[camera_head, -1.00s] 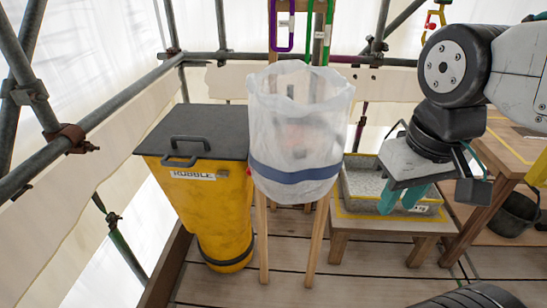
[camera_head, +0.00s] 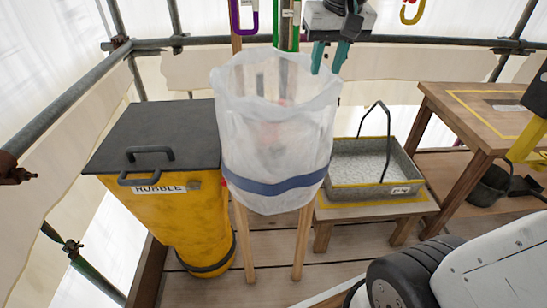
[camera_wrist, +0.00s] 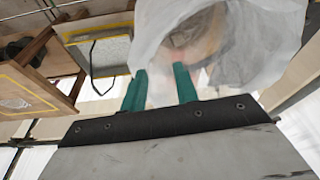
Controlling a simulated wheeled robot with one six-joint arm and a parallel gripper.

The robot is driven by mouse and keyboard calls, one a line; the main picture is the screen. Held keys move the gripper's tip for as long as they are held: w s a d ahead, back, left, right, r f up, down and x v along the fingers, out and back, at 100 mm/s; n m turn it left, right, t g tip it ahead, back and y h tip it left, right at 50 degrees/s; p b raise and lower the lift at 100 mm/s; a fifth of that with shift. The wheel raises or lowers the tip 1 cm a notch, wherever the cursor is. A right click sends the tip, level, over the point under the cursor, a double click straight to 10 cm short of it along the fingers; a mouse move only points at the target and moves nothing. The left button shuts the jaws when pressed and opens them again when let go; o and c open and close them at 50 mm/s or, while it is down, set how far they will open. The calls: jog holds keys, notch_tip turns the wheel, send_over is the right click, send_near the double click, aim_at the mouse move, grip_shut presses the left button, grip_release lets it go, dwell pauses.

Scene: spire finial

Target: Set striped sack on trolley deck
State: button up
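A translucent white bag (camera_head: 270,150) with one blue band stands open-topped on wooden legs; I cannot tell if it is the striped sack. A faint reddish shape shows through its wall. The bag also shows in the wrist view (camera_wrist: 250,45), with a pinkish-brown patch inside. My gripper (camera_head: 331,62) has teal fingers pointing down at the bag's upper right rim in the head view. The fingers (camera_wrist: 160,95) are apart with nothing seen between them. No trolley deck can be made out in either view.
A yellow rubble bin (camera_head: 185,215) with a dark lid stands left of the bag. A grey tray with a raised handle (camera_head: 375,188) sits on a low wooden stand to the right. A wooden table (camera_head: 455,105), a dark bucket (camera_head: 488,185) and scaffold rails surround the deck.

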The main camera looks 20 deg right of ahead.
jog(key=m+g, duration=0.1)
jog(key=g, duration=0.1)
send_over(319, 82)
jog(key=shift+s+f, duration=0.2)
jog(key=shift+f, duration=0.2)
jog(key=f, duration=0.7)
jog(key=shift+w+d+f, duration=0.15)
jog(key=shift+w+d, duration=0.05)
jog(key=shift+w, duration=0.1)
jog(key=shift+f, duration=0.2)
grip_shut()
dwell(1.1)
